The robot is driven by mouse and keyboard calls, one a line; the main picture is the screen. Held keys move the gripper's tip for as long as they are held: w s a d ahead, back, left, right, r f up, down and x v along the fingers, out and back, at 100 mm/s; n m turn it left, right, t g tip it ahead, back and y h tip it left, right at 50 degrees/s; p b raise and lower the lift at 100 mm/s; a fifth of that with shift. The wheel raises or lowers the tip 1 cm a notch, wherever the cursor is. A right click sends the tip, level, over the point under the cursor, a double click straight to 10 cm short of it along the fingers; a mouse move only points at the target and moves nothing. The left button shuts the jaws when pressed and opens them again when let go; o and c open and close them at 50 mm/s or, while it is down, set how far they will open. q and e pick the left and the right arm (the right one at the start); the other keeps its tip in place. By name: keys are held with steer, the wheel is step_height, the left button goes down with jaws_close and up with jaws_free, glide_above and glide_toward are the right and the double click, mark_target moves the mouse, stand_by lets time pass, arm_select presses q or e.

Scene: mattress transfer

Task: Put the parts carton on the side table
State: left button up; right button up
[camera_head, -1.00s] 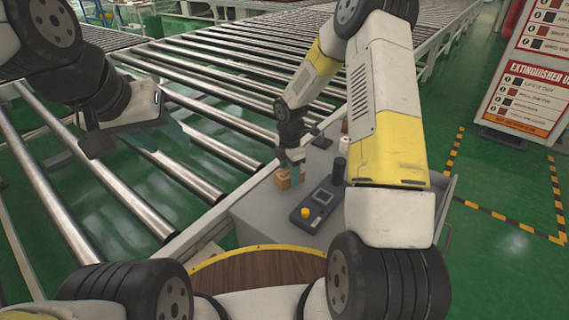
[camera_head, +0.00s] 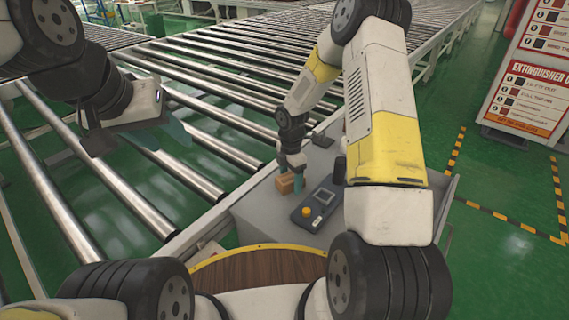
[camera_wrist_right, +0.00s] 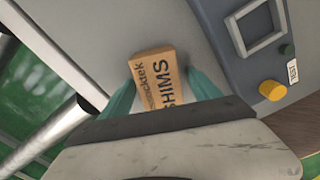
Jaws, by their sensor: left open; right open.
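The parts carton is a small brown box (camera_head: 285,185) on the grey top of the side table (camera_head: 262,215), near its back left edge. In the right wrist view the carton (camera_wrist_right: 152,80) shows the word SHIMS. My right gripper (camera_head: 291,178) is at the carton, and its teal fingers stand open on either side of it in the right wrist view (camera_wrist_right: 161,88). I cannot tell whether a finger still touches it. My left gripper (camera_head: 163,141) is open and empty over the rollers at the left.
A control box (camera_head: 318,206) with a yellow button and a screen sits on the table right of the carton. A dark cylinder (camera_head: 339,170) stands behind it. The roller conveyor (camera_head: 215,120) runs along the left. A sign board (camera_head: 530,80) stands far right.

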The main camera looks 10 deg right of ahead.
step_height(320, 180, up, 12)
step_height(320, 180, up, 8)
steer(key=r+m+t, duration=0.1)
steer(key=m, duration=0.3)
glide_above(291, 177)
steer(key=s+d, duration=0.1)
steer(key=s, duration=0.2)
steer(key=s+r+m+t+y, duration=0.1)
steer(key=s+r+m+t, duration=0.1)
steer(key=s+r+m, duration=0.5)
steer(key=s+d+r+m+t+y, duration=0.1)
steer(key=s+r+m+t, duration=0.2)
steer(key=s+r+m, duration=0.4)
steer(key=s+m, duration=0.3)
steer(key=s, duration=0.5)
steer(key=shift+d+r+m, duration=0.15)
steer(key=shift+r+m, duration=0.25)
steer(key=shift+s, duration=0.15)
